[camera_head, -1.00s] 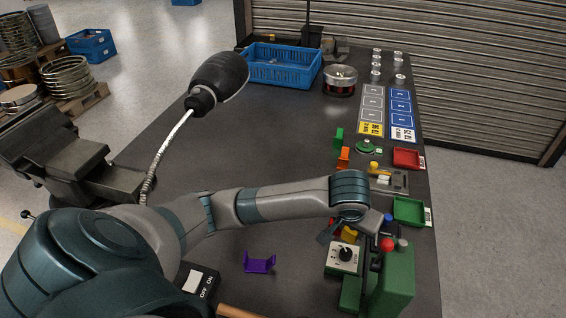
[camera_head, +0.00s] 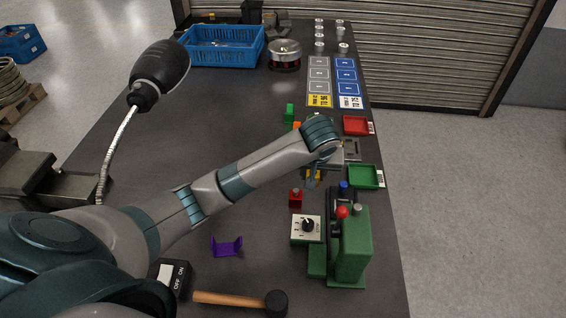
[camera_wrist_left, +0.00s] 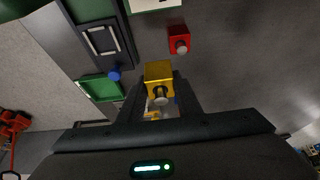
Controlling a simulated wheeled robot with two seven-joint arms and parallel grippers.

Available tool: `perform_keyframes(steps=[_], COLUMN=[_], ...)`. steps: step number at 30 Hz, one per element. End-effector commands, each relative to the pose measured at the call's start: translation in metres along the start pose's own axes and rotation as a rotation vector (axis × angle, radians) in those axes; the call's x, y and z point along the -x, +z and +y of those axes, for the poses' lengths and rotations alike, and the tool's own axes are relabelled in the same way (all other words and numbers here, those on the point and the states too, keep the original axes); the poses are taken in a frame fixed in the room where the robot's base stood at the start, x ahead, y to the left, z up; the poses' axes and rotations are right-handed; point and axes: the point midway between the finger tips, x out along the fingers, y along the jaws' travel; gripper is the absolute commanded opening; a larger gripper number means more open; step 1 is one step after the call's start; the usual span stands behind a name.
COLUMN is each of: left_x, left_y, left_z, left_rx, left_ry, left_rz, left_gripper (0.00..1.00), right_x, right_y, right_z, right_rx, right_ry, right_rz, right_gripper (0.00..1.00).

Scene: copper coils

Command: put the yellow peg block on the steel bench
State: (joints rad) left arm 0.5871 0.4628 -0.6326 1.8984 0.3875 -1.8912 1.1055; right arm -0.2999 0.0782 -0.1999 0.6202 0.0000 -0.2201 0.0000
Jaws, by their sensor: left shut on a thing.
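The yellow peg block (camera_wrist_left: 158,72) is between the fingers of my left gripper (camera_wrist_left: 160,98) in the left wrist view, with a grey round peg on its face. In the head view a small part of the yellow block (camera_head: 313,174) shows below my left wrist, and the gripper (camera_head: 312,180) is mostly hidden by the arm. The gripper is shut on the block, above the dark bench top (camera_head: 230,130). I cannot tell its exact height. My right gripper is not in view.
A red peg block (camera_head: 295,198), a dial box (camera_head: 306,228) and a green machine (camera_head: 350,250) stand nearer than the gripper. A green tray (camera_head: 365,177) and a red tray (camera_head: 357,125) lie at the right edge. A lamp (camera_head: 160,75) stands left. The bench's middle is clear.

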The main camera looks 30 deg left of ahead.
Motion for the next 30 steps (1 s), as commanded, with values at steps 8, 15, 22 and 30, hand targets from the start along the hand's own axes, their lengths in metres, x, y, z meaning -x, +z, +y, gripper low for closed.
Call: perform_keyframes(steps=[8,15,22,30], left_x=[-0.044,-0.077,-0.086,-0.087], left_y=[-0.032,-0.054,-0.059,-0.058], left_z=[-0.026,-0.041,-0.044,-0.044], left_rx=[0.001,0.001,-0.001,-0.001], left_ry=[-0.006,-0.004,0.000,0.000], left_rz=[0.000,-0.001,0.002,0.001], left_gripper=[0.04,0.04,0.04,0.04], right_x=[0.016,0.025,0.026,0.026], right_y=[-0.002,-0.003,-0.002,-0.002], right_z=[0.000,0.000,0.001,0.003], right_rx=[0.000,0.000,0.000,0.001], right_ry=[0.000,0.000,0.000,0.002], right_rz=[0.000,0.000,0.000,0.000], right_gripper=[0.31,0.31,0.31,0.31])
